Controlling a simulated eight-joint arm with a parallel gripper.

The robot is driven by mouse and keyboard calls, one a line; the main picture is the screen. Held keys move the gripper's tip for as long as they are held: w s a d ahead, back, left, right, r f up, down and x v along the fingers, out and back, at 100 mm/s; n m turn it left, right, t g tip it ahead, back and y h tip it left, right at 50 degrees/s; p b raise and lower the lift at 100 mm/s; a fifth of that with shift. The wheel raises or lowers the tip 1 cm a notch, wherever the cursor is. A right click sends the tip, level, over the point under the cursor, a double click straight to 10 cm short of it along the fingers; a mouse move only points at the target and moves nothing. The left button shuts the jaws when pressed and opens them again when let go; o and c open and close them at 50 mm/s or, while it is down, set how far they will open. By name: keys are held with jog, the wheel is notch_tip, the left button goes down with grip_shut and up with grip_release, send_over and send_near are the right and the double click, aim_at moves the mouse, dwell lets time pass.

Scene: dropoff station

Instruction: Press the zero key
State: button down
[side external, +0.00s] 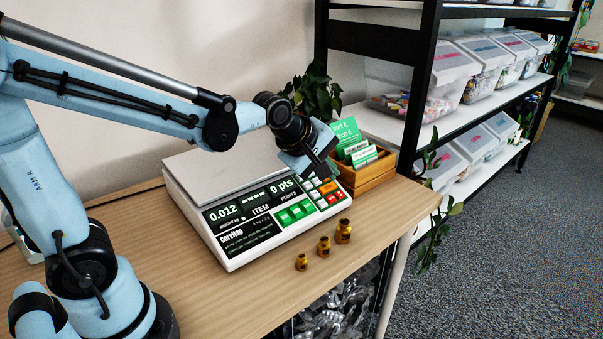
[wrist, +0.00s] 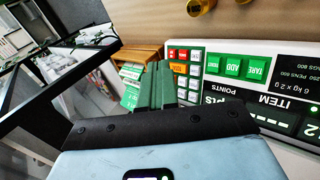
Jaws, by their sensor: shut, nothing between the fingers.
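The white scale (side external: 236,267) stands on the wooden table with a key panel on its sloped front. Three green keys (side external: 296,211) sit beside a pad of small red, orange and white keys (side external: 325,190). In the wrist view, two green keys read TARE (wrist: 256,68) and ADD (wrist: 232,66); the label of the third green key (wrist: 213,63) is unclear. I cannot make out which key is zero. My gripper (side external: 313,174) hangs over the far end of the pad, hiding part of it. Its fingers (wrist: 158,68) are together and empty; contact with a key cannot be told.
A wooden box with green cards (side external: 366,172) stands close behind my gripper. A black shelf rack (side external: 421,85) with bins is at the right.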

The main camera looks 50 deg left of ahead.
aim_at(322, 204)
jog(key=w+n, duration=0.1)
jog(key=n, duration=0.1)
jog(key=w+f+n, duration=0.1)
jog(key=w, duration=0.1)
jog(key=shift+n, duration=0.4)
jog(key=shift+f, duration=0.1)
jog(key=shift+a+f, duration=0.6)
jog(key=shift+f, duration=0.75)
jog(key=shift+a+f, duration=0.55)
jog(key=shift+f, duration=0.75)
jog(key=shift+a+f, duration=0.6)
jog(key=shift+f, duration=0.75)
jog(key=shift+f, duration=0.15)
jog(key=shift+a+f, duration=0.15)
jog(key=shift+f, duration=0.05)
jog(key=shift+a+f, duration=0.15)
jog(key=shift+f, duration=0.2)
jog(key=shift+r, duration=0.15)
jog(key=shift+d+r, duration=0.35)
jog(key=shift+r, duration=0.25)
jog(key=shift+r, duration=0.1)
